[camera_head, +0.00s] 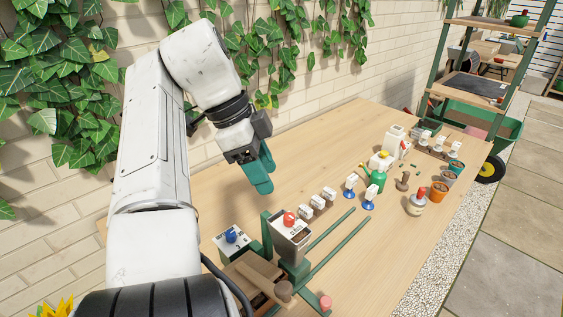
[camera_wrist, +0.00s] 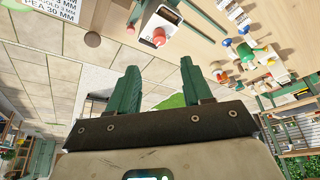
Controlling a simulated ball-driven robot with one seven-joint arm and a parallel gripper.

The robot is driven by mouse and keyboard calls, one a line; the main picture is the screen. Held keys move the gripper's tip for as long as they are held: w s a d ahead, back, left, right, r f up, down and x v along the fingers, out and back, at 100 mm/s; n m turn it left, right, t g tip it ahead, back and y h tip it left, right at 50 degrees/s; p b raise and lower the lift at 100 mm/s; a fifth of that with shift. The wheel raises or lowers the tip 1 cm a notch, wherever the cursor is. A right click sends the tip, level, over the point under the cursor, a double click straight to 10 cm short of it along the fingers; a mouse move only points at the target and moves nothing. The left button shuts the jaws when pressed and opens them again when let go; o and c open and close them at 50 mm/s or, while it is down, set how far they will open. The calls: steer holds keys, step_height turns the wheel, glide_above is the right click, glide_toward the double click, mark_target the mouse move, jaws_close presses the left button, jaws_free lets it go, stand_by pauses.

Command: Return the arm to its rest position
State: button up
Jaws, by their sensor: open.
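My gripper (camera_head: 258,176) hangs from my white arm above the back left of the wooden table. Its green fingers point down and a little to the right in the head view. In the wrist view my gripper (camera_wrist: 160,88) shows two green fingers spread well apart. Nothing is between them, and the gripper is empty. It is clear of the table and touches no object that I can see.
A brick wall (camera_head: 300,70) with ivy runs behind.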

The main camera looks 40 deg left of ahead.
steer(key=w+d+f+n+g, duration=0.1)
steer(key=w+d+f, duration=0.4)
steer(key=d+f, duration=0.75)
steer(key=w+d+f+n, duration=0.1)
steer(key=w+d+f, duration=0.5)
steer(key=d+f, duration=0.6)
steer(key=s+d+f+n, duration=0.1)
steer(key=s+d+f, duration=0.25)
steer(key=d, duration=0.55)
steer(key=s+d+f+n, duration=0.2)
steer(key=d+f, duration=0.3)
steer(key=d, duration=0.5)
steer(key=s+d+f+n+g+y, duration=0.15)
steer(key=s+d+f, duration=0.25)
steer(key=s+d, duration=0.5)
steer(key=s+d+n+y, duration=0.1)
steer(key=s+d, duration=0.2)
steer(key=s, duration=0.6)
steer(key=s+d+n, duration=0.2)
steer(key=s+d, duration=0.1)
steer(key=s, duration=0.6)
steer(key=shift+s+d+r+t+y, duration=0.2)
steer(key=shift+d+r+t+y, duration=0.15)
steer(key=shift+d+r, duration=0.1)
steer(key=shift+c, duration=0.2)
